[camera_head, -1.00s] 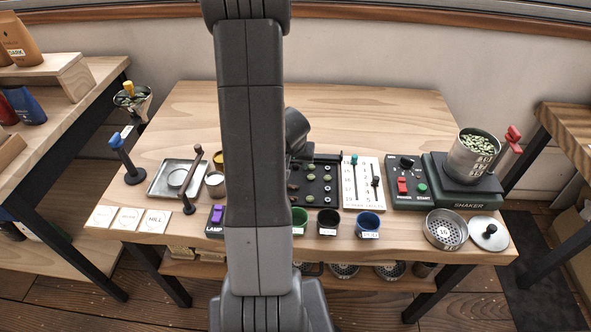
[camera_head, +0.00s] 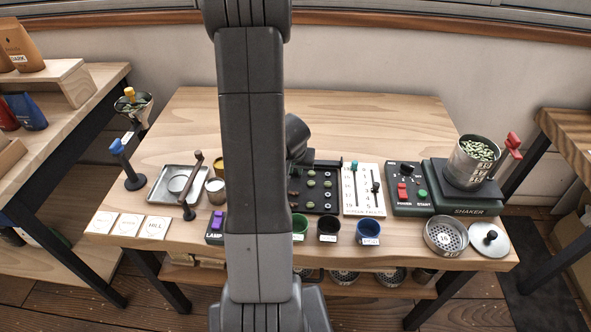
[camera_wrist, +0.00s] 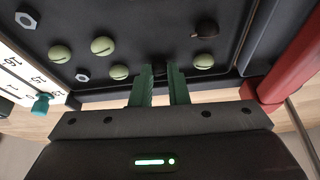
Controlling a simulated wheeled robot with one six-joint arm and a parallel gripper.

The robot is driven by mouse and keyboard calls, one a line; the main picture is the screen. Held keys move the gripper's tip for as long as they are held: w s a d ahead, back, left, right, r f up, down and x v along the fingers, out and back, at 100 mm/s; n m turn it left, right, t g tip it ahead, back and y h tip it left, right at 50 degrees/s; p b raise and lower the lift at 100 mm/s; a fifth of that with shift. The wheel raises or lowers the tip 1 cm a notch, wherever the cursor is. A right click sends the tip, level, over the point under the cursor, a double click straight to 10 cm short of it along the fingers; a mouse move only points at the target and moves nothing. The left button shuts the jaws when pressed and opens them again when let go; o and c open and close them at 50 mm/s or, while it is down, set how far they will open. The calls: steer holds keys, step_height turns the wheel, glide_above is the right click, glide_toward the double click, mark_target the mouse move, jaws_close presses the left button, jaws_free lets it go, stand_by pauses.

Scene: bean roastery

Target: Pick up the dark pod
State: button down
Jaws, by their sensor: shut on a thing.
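In the wrist view, my gripper (camera_wrist: 161,72) has its two green fingers around a small dark thing (camera_wrist: 158,70) at their tips, which looks like a dark pod, mostly hidden between them. They are at the black tray (camera_wrist: 150,25). Another dark brown pod (camera_wrist: 207,28) lies on the tray, beyond and to the right of the fingers, apart from them. In the head view, my arm hides the gripper and the left part of the black tray (camera_head: 319,206).
Several green pods (camera_wrist: 102,46) and metal nuts (camera_wrist: 82,77) lie near the fingers on the tray. A red part (camera_wrist: 290,65) stands at the right of the wrist view. Green (camera_head: 299,226), black (camera_head: 327,230) and blue (camera_head: 368,232) cups line the table's front. The table's back is clear.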

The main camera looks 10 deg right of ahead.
mark_target(295, 173)
step_height(295, 173, up, 10)
steer(key=p, duration=0.8)
steer(key=shift+p, duration=0.4)
stand_by(0.4)
